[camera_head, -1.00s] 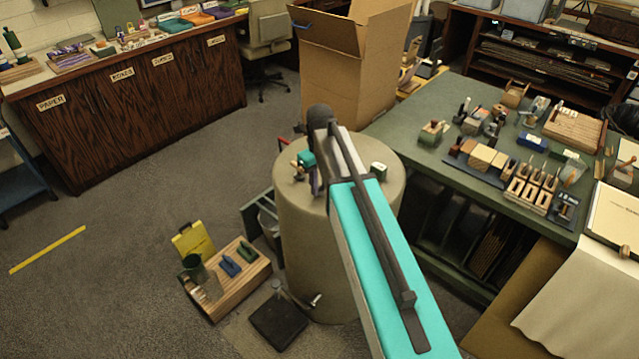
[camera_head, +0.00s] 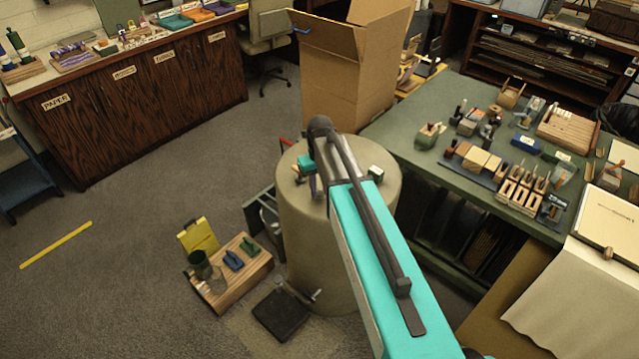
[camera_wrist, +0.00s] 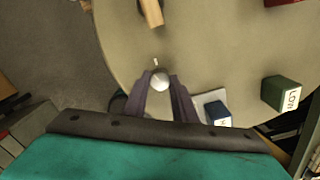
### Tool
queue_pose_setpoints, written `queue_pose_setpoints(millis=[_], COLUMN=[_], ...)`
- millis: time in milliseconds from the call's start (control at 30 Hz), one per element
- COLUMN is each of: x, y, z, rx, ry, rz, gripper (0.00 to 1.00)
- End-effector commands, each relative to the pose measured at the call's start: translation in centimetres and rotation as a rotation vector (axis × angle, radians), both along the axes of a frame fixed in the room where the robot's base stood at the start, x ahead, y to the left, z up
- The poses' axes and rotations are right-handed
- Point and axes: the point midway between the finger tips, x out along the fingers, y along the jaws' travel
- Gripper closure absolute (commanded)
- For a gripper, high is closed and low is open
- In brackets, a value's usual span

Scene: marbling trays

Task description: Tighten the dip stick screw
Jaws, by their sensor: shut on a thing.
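In the wrist view my gripper (camera_wrist: 160,92) has its two dark purple-grey fingers close on either side of a small pale rounded knob, which I take to be the dip stick screw (camera_wrist: 160,80). A thin pale tip shows just beyond it. The fingers are shut on this knob, above the round beige top of a drum (camera_wrist: 225,50). In the head view the drum (camera_head: 320,260) stands upright on the floor. My arm covers much of its top there, and the screw cannot be made out. The dip stick itself cannot be told apart in either view.
On the drum top are a green block marked LOW (camera_wrist: 283,92), a blue labelled block (camera_wrist: 216,112) and a wooden piece (camera_wrist: 152,12). A cardboard box (camera_head: 350,80) stands behind, a green table (camera_head: 410,120) at right, a wooden tray (camera_head: 235,285) at lower left.

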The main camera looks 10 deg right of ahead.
Motion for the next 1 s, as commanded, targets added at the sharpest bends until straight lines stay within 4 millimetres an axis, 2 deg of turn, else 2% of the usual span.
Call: queue_pose_setpoints(millis=[800,833,900,1000], x=[-0.05,-0.05,-0.05,-0.03], y=[0.06,0.06,0.04,0.01], z=[-0.06,-0.06,-0.05,-0.04], rx=[0.004,0.004,0.003,0.002], ry=[0.002,0.002,0.002,0.0], rz=[-0.044,-0.044,-0.044,-0.044], gripper=[0.98,0.71,0.59,0.57])
